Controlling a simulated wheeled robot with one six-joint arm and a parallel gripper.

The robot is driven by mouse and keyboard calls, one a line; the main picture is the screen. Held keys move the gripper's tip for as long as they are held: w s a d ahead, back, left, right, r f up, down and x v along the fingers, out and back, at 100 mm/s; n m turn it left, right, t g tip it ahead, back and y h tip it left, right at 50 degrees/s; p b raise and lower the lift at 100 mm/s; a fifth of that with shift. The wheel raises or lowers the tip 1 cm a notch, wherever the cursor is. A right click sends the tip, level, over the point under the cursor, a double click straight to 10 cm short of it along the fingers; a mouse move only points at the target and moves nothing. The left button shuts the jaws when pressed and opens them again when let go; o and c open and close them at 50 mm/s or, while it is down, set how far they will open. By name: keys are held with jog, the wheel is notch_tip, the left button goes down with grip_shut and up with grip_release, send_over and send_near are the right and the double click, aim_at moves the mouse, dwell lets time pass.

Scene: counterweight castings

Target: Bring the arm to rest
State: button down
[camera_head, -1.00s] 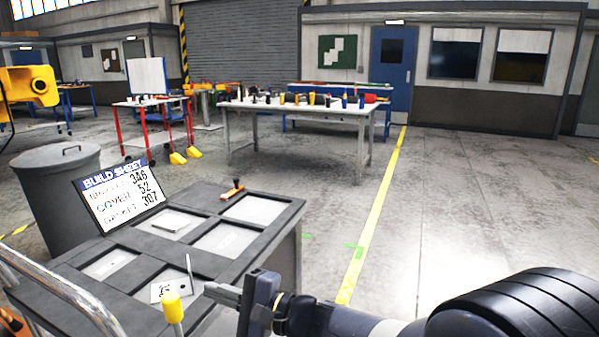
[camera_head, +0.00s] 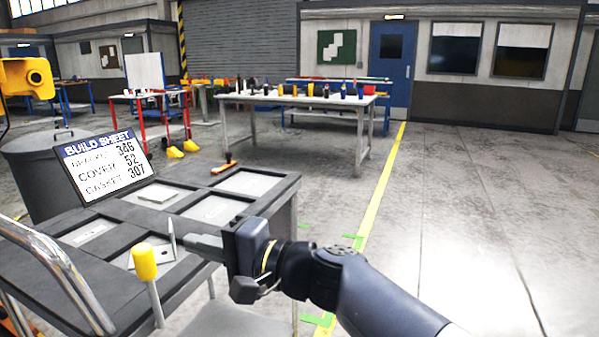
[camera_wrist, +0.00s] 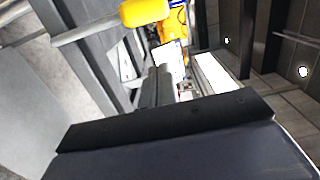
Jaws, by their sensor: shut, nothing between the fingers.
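My gripper (camera_head: 190,240) reaches in from the right in the head view, its fingers pointing left over the near right edge of the dark grey bench (camera_head: 232,230). The fingers are together with nothing between them. In the wrist view the closed fingers (camera_wrist: 155,85) show at the middle, beyond the dark gripper body. An upright metal bracket plate (camera_head: 171,240) stands in a bench recess just beyond the fingertips; I cannot tell whether they touch.
A yellow-capped post (camera_head: 145,262) stands close in front of the fingers. A build sheet sign (camera_head: 104,165) and an orange-based tool (camera_head: 224,167) are on the bench. A bin (camera_head: 35,180) stands behind left. A white table (camera_head: 300,98) is farther back. Open floor (camera_head: 460,230) lies right.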

jog(key=p+v, duration=0.1)
jog(key=v, duration=0.8)
jog(key=x, duration=0.9)
jog(key=shift+w+d+f+m+p, duration=0.1)
jog(key=shift+w+f+m+p, duration=0.95)
jog(key=shift+f+m+p, duration=1.75)
jog(key=shift+w+d+f+m+p, duration=0.15)
jog(key=shift+w+f+m+p, duration=0.75)
jog(key=shift+m+p, duration=2.15)
jog(key=shift+w+d+f+m+p, duration=0.1)
jog(key=shift+w+f+m+p, duration=1.3)
jog(key=shift+p, duration=3.2)
jog(key=shift+s+n, duration=0.15)
jog(key=shift+n, duration=0.1)
